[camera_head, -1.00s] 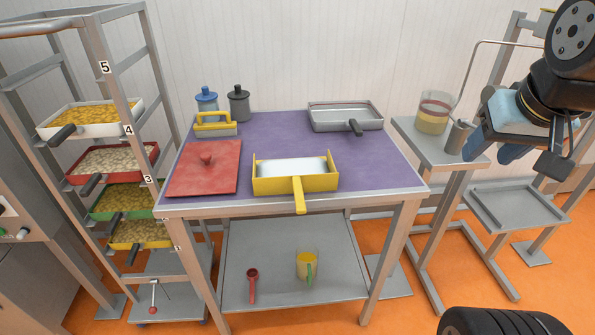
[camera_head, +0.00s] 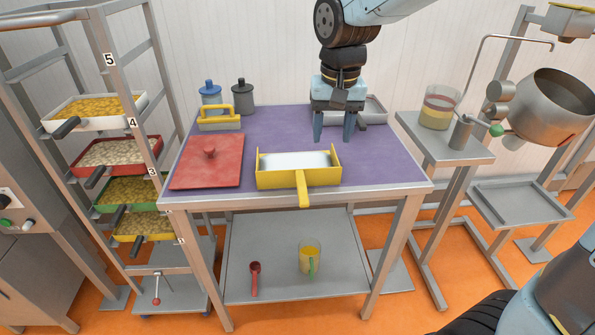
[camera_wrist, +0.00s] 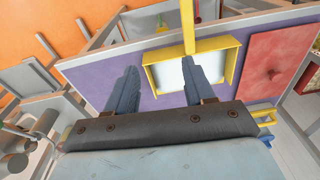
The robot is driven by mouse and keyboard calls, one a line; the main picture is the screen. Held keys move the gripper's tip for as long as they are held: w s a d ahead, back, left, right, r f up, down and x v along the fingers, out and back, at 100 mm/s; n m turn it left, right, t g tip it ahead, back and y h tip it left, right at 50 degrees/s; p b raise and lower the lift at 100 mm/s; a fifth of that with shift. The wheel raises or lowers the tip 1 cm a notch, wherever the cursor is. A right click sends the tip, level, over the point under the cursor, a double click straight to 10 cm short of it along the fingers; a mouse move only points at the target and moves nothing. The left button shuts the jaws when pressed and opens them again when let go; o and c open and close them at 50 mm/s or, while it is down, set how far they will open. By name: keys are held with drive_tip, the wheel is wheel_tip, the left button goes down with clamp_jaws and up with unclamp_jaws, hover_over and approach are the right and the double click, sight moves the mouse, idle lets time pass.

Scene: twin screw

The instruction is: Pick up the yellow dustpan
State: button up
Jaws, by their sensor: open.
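The yellow dustpan (camera_head: 298,178) lies on the purple table top near its front edge, with a white inner face. Its yellow handle (camera_head: 303,190) points to the front and sticks out over the edge. My gripper (camera_head: 335,138) is open and empty, pointing down above the table, behind and to the right of the dustpan. In the wrist view the two fingers (camera_wrist: 160,92) are spread, with the dustpan (camera_wrist: 226,62) beyond the right finger, which covers part of it. The handle (camera_wrist: 187,28) runs up to the top of that view.
On the table (camera_head: 385,170) are a red lid (camera_head: 205,170), a yellow-handled tool (camera_head: 219,120), two canisters and a grey pan (camera_head: 374,112) partly behind my gripper. A shelf rack (camera_head: 120,100) stands left. A side stand (camera_head: 440,148) with a beaker (camera_head: 440,106) stands right.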

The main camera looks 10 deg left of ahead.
hover_over(302, 185)
wheel_tip(302, 185, down, 3)
drive_tip(key=shift+g+h, duration=0.3)
drive_tip(key=shift+g, duration=0.1)
drive_tip(key=f, duration=0.8)
drive_tip(key=shift+a+f, duration=0.2)
drive_tip(key=shift+f, duration=0.2)
drive_tip(key=shift+d+f, duration=0.2)
drive_tip(key=shift+f, duration=2.45)
drive_tip(key=shift+c, duration=0.4)
drive_tip(key=c, duration=0.9)
